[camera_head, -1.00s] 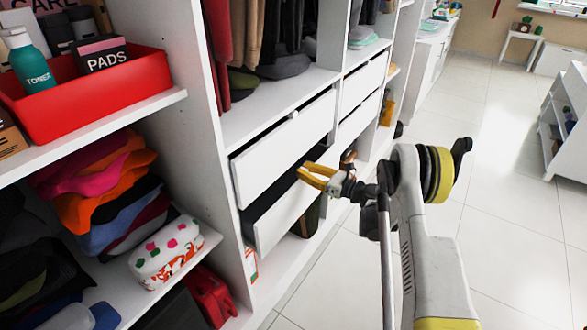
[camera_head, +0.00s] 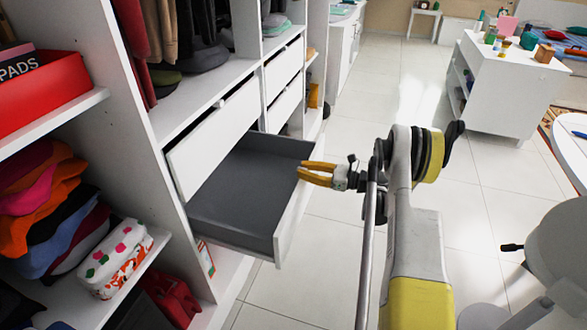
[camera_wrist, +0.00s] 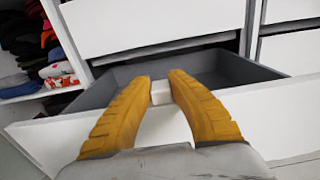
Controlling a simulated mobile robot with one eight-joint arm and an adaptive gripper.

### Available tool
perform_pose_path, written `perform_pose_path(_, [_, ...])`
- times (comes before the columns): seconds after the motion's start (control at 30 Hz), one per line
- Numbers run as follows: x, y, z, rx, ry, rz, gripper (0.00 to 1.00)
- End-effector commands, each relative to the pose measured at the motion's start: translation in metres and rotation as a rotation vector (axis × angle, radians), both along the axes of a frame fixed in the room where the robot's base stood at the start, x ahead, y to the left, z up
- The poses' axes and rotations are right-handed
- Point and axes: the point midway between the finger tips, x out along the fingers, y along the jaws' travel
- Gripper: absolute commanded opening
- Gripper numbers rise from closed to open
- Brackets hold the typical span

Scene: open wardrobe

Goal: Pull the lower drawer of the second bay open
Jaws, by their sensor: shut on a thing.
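The lower drawer (camera_head: 245,190) of the second bay stands well out from the wardrobe, with its dark grey inside empty. In the wrist view its white front (camera_wrist: 270,122) crosses below the grey interior. My gripper (camera_head: 302,171) is at the top edge of this front. In the wrist view its yellow fingers (camera_wrist: 161,84) are closed on a small white piece at the middle of the drawer front's top edge. The upper drawer (camera_head: 215,135) of the same bay, above, looks nearly shut.
Left of the drawer, open shelves hold folded clothes (camera_head: 45,205), a red bin (camera_head: 40,95) and a patterned pouch (camera_head: 115,260). Further drawers (camera_head: 284,85) stand beyond. The tiled floor (camera_head: 350,130) beyond my arm is clear. A white shelf unit (camera_head: 515,85) and a chair (camera_head: 555,250) stand at right.

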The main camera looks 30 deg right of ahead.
Motion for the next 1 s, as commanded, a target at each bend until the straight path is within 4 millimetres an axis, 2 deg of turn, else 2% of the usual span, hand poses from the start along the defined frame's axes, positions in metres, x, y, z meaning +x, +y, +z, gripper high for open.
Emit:
perform_pose_path(0.37, [-0.002,-0.002,0.0,-0.001,0.001,0.0,0.0])
perform_pose_path(0.4, [-0.002,-0.002,0.0,-0.001,0.001,0.0,0.27])
perform_pose_path(0.47, [-0.002,-0.002,0.0,-0.001,0.001,0.0,0.45])
perform_pose_path(0.83, [-0.005,-0.005,0.0,0.0,0.0,-0.002,0.45])
perform_pose_path(1.0, [-0.024,-0.024,0.0,0.0,0.0,-0.005,0.45])
